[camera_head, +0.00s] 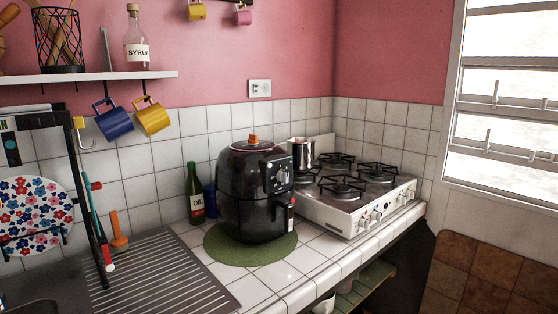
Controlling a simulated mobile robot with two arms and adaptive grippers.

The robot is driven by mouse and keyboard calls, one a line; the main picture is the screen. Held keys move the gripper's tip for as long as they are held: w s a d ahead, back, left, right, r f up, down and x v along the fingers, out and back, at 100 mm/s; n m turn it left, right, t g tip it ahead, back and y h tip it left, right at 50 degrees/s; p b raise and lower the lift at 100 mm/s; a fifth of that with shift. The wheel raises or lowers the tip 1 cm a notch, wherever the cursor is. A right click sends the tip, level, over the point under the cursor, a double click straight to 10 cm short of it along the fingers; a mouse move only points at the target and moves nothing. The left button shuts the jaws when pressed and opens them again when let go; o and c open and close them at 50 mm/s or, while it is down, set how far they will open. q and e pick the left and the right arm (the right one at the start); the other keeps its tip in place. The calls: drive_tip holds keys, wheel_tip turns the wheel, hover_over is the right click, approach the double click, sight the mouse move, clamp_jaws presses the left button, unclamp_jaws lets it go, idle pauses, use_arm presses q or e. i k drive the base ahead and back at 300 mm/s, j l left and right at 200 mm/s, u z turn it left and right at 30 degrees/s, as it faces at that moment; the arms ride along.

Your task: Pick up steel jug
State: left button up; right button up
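The steel jug (302,153) is a small shiny metal vessel that stands upright at the back left of the white gas stove (350,213). The black air fryer just in front of it to the left hides part of its left side. Neither of my grippers shows in the head view, so nothing is seen touching the jug.
The air fryer (256,190) stands on a green round mat (222,250). An oil bottle (195,192) is behind it to the left. A dish rack with a flowered plate (33,215) is at far left. Blue and yellow mugs (153,117) hang under the shelf (110,76). The front counter is clear.

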sight(300, 156)
drive_tip(key=i+l+u, duration=0.15)
drive_tip(key=u, duration=0.25)
drive_tip(key=i+l+u, duration=0.1)
drive_tip(key=l+u, duration=0.2)
drive_tip(key=u, duration=0.15)
drive_tip(key=i+l+u, duration=0.1)
drive_tip(key=l+u, duration=0.3)
drive_tip(key=j, duration=0.1)
